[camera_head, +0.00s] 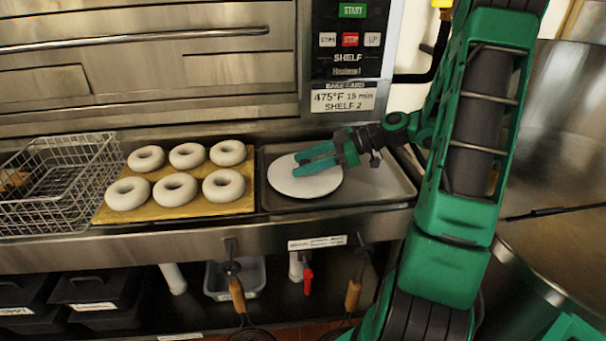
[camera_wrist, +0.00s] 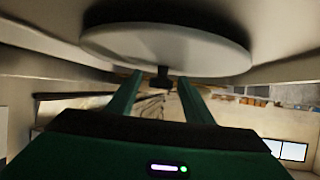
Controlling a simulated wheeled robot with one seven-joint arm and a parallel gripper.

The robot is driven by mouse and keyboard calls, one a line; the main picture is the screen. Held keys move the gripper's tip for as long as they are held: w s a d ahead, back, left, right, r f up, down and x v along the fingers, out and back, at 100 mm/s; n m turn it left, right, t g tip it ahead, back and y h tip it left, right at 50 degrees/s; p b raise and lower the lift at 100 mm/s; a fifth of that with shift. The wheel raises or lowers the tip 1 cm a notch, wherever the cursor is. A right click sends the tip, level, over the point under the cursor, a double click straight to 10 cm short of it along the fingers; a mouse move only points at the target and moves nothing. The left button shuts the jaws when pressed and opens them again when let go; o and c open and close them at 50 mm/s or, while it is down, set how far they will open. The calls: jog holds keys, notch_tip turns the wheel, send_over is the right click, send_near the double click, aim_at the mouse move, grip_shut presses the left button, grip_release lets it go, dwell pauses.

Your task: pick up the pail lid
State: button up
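The pail lid (camera_head: 307,187) is a round, pale disc lying on the metal tray (camera_head: 390,188) to the right of the bagel board. In the wrist view the lid (camera_wrist: 165,50) fills the top middle, with a small dark knob (camera_wrist: 162,77) at its near edge in that picture. My gripper (camera_head: 296,165) reaches in from the right over the lid. In the wrist view my gripper (camera_wrist: 160,85) has its two fingers apart, one on each side of the knob. A gap shows between the knob and each finger. My fingers hide part of the lid in the head view.
Several pale bagels (camera_head: 174,187) sit on a golden board (camera_head: 205,208) left of the tray. A wire basket (camera_head: 60,190) stands at far left. The oven front (camera_head: 200,75) rises close behind. Wooden-handled tools (camera_head: 237,294) hang below the counter edge. A large metal kettle (camera_head: 560,250) is at right.

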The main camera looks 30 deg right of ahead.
jog(key=c, duration=1.1)
jog(key=shift+o, duration=0.2)
jog(key=shift+r, duration=0.1)
